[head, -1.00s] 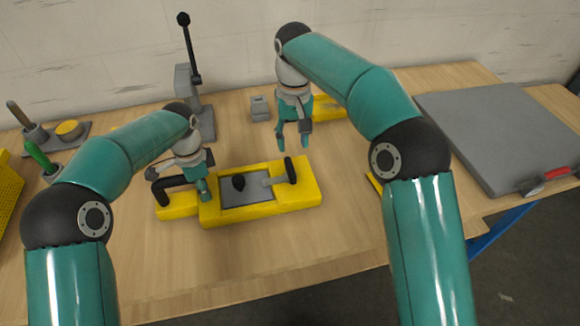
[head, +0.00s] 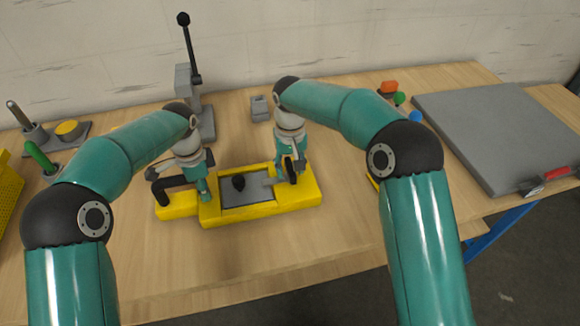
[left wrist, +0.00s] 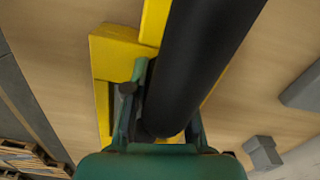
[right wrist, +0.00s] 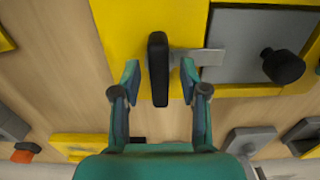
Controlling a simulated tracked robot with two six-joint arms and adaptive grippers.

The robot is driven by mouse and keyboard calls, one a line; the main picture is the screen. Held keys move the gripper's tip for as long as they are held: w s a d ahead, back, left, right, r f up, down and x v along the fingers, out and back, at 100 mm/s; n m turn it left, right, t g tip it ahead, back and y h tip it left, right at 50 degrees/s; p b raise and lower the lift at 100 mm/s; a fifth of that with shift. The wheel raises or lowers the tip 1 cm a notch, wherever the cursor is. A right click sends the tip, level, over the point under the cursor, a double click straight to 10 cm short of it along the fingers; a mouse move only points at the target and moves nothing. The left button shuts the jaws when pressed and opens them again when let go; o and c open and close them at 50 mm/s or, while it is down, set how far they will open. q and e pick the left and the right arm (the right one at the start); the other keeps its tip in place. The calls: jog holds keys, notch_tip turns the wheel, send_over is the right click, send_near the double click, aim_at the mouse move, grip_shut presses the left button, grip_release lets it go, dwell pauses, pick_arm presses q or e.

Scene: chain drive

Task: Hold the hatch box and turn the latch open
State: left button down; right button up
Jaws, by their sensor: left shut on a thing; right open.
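The yellow hatch box (head: 307,197) lies on the table, with a grey hatch panel (head: 246,198) and a black knob (head: 239,182) on it. The black latch handle (right wrist: 158,68) stands at its right end, with a grey latch bar (right wrist: 196,57) reaching over the panel edge. My left gripper (head: 203,192) is shut on the black side handle (head: 162,190) at the box's left end; the handle also fills the left wrist view (left wrist: 200,60). My right gripper (right wrist: 159,75) is open, its fingers on either side of the latch handle, with gaps showing.
A grey lever stand (head: 206,122) and a small grey block (head: 260,108) stand behind the box. A large grey case (head: 500,130) lies at the right. Coloured knobs (head: 399,98) sit behind my right arm. The table in front is clear.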

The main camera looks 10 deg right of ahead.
jog(key=shift+f, duration=0.15)
grip_shut()
jog(key=shift+m, duration=0.3)
dwell(0.3)
jog(key=m, duration=0.8)
jog(key=shift+a+m, duration=0.1)
jog(key=shift+m, duration=0.2)
pick_arm(q)
jog(key=shift+d, duration=0.1)
pick_arm(e)
jog(key=m, duration=0.4)
jog(key=shift+m, duration=2.4)
